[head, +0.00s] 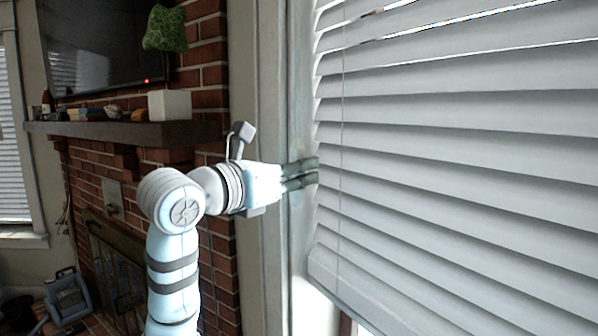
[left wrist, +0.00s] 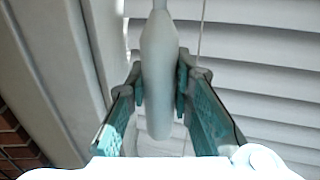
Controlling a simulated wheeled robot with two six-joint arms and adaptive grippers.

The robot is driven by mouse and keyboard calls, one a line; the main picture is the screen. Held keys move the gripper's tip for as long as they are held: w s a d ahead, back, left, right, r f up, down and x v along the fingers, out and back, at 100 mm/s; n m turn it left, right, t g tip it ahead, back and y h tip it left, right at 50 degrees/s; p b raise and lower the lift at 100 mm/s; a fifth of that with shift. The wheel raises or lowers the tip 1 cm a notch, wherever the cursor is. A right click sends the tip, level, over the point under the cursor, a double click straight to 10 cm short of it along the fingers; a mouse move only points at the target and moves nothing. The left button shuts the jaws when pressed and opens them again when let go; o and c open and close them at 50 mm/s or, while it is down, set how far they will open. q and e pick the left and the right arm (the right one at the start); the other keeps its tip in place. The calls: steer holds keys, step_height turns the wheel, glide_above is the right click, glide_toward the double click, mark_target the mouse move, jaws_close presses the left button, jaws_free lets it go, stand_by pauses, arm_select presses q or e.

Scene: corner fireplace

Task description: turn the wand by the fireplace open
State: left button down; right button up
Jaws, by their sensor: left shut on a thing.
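The wand (left wrist: 158,65) shows in the left wrist view as a pale, rounded, elongated handle that narrows to a thin stem at the top. It runs roughly upright between the fingers of my left gripper (left wrist: 160,90), which is shut on it. In the head view my left gripper (head: 303,173) reaches rightward to the left edge of the white blinds (head: 450,150), against the window frame. I cannot make out the wand in the head view. My right gripper is not in view.
The window frame (head: 262,90) stands just behind my left gripper. A brick fireplace (head: 205,60) with a dark mantel (head: 120,132) is at the left. The mantel holds a white box (head: 170,105) and small objects. A thin cord (head: 341,130) hangs along the blinds.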

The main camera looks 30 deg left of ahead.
arm_select(q)
steer(key=shift+a+m+g+h, duration=0.1)
steer(key=shift+m+g+h, duration=0.2)
steer(key=shift+m+h, duration=0.55)
steer(key=m+g+h, duration=0.1)
steer(key=h, duration=0.2)
steer(key=shift+r+p, duration=0.1)
steer(key=shift+p, duration=0.25)
steer(key=m+g+h+p, duration=0.1)
steer(key=m+g+h, duration=0.1)
steer(key=m+g+h+p, duration=0.1)
steer(key=m+h+p, duration=0.1)
steer(key=shift+r+g, duration=0.2)
steer(key=shift+g, duration=0.2)
steer(key=shift+m+g+h+p, duration=0.45)
steer(key=shift+m+g+h, duration=0.45)
steer(key=shift+g, duration=0.2)
steer(key=shift+s+f+m+g+h, duration=0.1)
steer(key=shift+m+g+h, duration=0.55)
steer(key=shift+m+g, duration=0.5)
steer(key=shift+f+m+g+h, duration=0.1)
steer(key=shift+m+g+h, duration=0.55)
steer(key=shift+g, duration=0.8)
steer(key=shift+f, duration=0.1)
steer(key=c, duration=1.4)
jaws_free()
